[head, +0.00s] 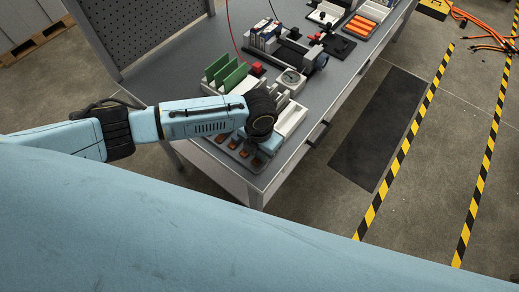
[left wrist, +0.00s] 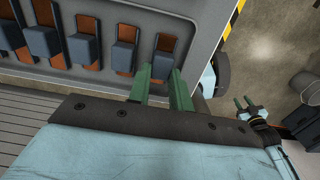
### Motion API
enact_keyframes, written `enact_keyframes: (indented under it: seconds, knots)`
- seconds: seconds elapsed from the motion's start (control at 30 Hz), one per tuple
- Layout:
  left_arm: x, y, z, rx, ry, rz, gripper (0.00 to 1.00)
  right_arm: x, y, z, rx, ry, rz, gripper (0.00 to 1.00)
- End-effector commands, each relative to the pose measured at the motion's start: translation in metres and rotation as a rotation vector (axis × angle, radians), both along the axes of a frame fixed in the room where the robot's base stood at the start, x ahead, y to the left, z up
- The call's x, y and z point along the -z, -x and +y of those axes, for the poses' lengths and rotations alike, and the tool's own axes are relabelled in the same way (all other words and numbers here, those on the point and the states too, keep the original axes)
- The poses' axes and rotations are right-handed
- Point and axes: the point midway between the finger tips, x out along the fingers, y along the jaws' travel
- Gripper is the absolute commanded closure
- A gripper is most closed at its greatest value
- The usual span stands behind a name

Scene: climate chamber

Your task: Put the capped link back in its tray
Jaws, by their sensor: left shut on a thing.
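The link tray (left wrist: 203,38) is grey and holds a row of copper links with blue-grey caps, some of them capped links (left wrist: 81,47) left of my gripper. It also shows at the near end of the bench in the head view. My left gripper (left wrist: 160,88) has its green fingers on both sides of the capped link (left wrist: 163,66) at the right end of the row. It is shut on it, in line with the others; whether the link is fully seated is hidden. In the head view my wrist hides the fingers. My right gripper (left wrist: 243,102) shows small at right, away from the tray, fingers apart and empty.
On the bench (head: 179,87), green boards (head: 226,73), a round gauge (head: 290,79) and a white bin (head: 291,120) stand close beyond the tray. The bench's front edge is close to its right. A dark mat (head: 379,128) lies on the floor.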

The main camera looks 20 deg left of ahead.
Motion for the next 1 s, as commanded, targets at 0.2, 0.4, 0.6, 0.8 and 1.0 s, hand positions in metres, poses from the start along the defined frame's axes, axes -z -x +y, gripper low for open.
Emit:
enact_keyframes:
  seconds: [0.2, 0.4, 0.6, 0.8, 1.0]
  knots:
    - [-0.0007, 0.0002, 0.0001, 0.000, -0.001, 0.001, 1.00, -0.0041, -0.0002, -0.0010, -0.001, 0.001, 0.000, 0.64]
    - [0.0000, 0.0002, 0.0000, 0.000, 0.000, 0.000, 1.00, -0.0036, -0.0002, -0.0019, -0.001, 0.002, 0.000, 0.64]
    - [-0.0001, 0.0002, 0.0001, 0.000, 0.000, 0.000, 0.65, -0.0036, -0.0002, -0.0019, -0.001, 0.002, 0.000, 0.64]
    - [-0.0001, 0.0002, 0.0001, 0.000, 0.000, 0.000, 0.54, -0.0036, -0.0001, -0.0019, -0.001, 0.002, 0.000, 0.64]
    - [0.0001, 0.0002, 0.0002, 0.000, 0.000, 0.000, 0.43, -0.0036, -0.0002, -0.0019, -0.001, 0.002, 0.000, 0.64]
